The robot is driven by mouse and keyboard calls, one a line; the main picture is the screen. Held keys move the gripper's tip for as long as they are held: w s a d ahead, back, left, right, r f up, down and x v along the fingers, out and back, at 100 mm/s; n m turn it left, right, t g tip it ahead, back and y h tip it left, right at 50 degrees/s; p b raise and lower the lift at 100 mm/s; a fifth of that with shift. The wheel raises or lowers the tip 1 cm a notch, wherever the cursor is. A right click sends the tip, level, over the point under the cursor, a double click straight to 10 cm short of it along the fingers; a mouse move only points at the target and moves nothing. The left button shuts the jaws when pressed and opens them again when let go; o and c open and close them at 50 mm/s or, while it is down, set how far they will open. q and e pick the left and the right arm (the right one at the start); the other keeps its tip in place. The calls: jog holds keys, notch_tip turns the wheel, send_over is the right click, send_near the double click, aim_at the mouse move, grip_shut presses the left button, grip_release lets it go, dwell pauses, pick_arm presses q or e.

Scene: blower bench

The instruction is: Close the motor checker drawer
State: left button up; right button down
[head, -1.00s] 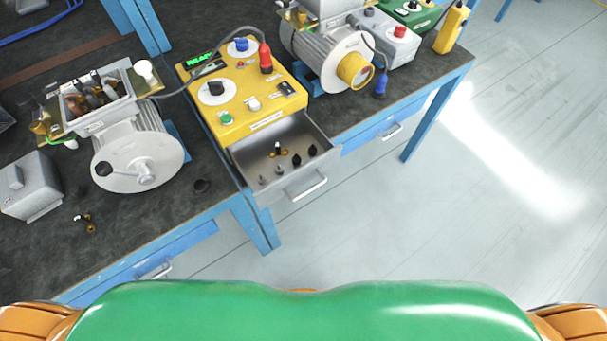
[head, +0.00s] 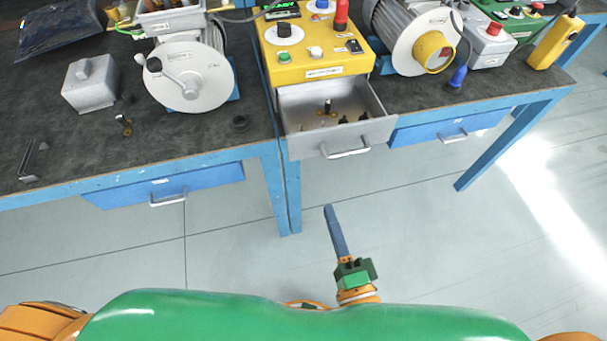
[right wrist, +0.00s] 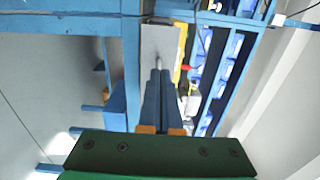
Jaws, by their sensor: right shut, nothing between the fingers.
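The motor checker (head: 317,67) is a yellow box with knobs, buttons and a red lamp on the bench. Its grey drawer (head: 343,137) is pulled out at the front and holds several small dark parts. The drawer's handle (head: 346,153) is a pale bar on its front. My right gripper (head: 328,208) is shut and empty, below and in front of the drawer, apart from it in the head view. In the right wrist view the shut fingers (right wrist: 158,72) point toward the grey drawer front (right wrist: 160,42); I cannot tell the gap there. My left gripper is not in view.
Blue bench drawers (head: 170,187) sit shut on both sides. Motors (head: 190,75) stand left and right of the checker. A blue table leg (head: 285,190) is just left of the open drawer. The floor in front is clear.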

aim_at(309, 147)
jog(key=p+x, duration=0.1)
jog(key=x, duration=1.2)
jog(key=shift+w, duration=0.15)
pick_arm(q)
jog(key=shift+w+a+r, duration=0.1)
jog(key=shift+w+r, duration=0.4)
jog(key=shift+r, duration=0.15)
pick_arm(e)
jog(key=shift+w+a+f, duration=0.1)
jog(key=shift+w, duration=0.35)
